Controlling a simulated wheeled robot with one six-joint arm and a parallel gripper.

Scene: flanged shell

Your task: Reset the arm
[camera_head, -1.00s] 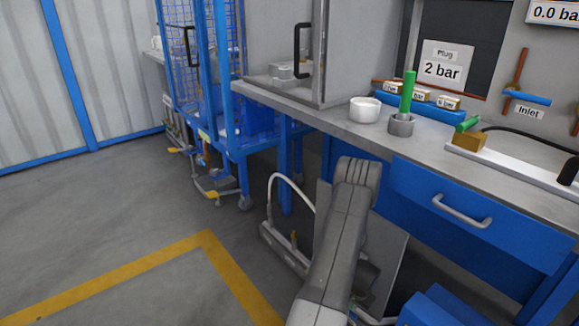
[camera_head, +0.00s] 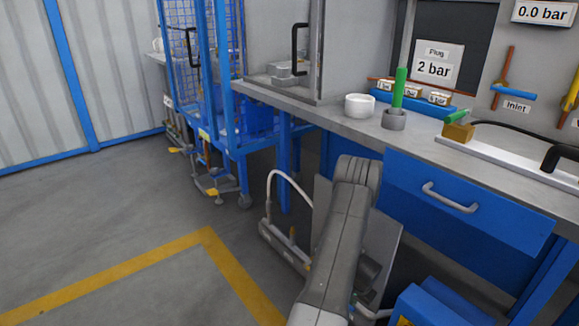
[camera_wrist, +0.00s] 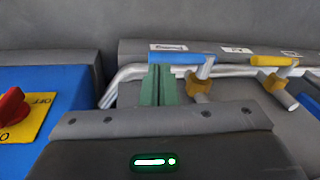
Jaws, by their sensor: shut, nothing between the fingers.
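My arm (camera_head: 342,235) rises from the bottom of the head view, in front of the bench. Its far end is hidden there, so the gripper does not show in that view. In the wrist view, my gripper (camera_wrist: 160,88) shows as two green fingers side by side above the dark housing with a green light. The fingers are shut with nothing between them. Behind and beside them are a blue-handled valve (camera_wrist: 180,58) and a yellow-handled valve (camera_wrist: 272,61) on silver pipes. Whether the fingers touch anything cannot be told.
A blue box with a red knob (camera_wrist: 11,106) is at the left of the wrist view. In the head view, the bench (camera_head: 300,108) carries a white cup (camera_head: 360,106) and a green rod (camera_head: 399,88) in a grey holder. Open floor (camera_head: 110,210) lies to the left.

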